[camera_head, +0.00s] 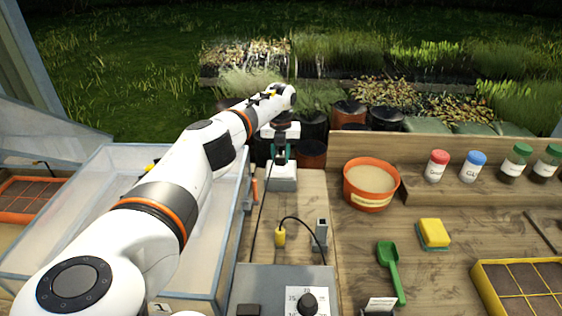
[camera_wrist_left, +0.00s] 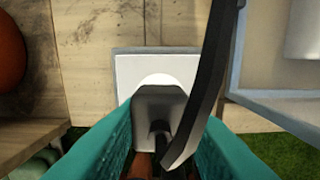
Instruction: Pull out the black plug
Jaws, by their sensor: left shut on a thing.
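My left gripper (camera_head: 281,157) is low over a white socket box (camera_head: 283,182) at the back of the bench. In the left wrist view its two teal fingers are shut on the dark grey-black plug (camera_wrist_left: 158,104). The white face of the box (camera_wrist_left: 128,70) shows just beyond the plug. I cannot tell whether the plug is still seated in it. A thick black cable (camera_wrist_left: 218,75) crosses the right finger in the wrist view. In the head view the plug is hidden by the gripper. My right gripper is in neither view.
A clear bin (camera_head: 95,165) stands left of the socket box, and an orange pot (camera_head: 371,184) stands right. In front are a yellow plug (camera_head: 280,237) on a black cable, a grey upright block (camera_head: 321,233), a green scoop (camera_head: 391,272) and a yellow sponge (camera_head: 433,232).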

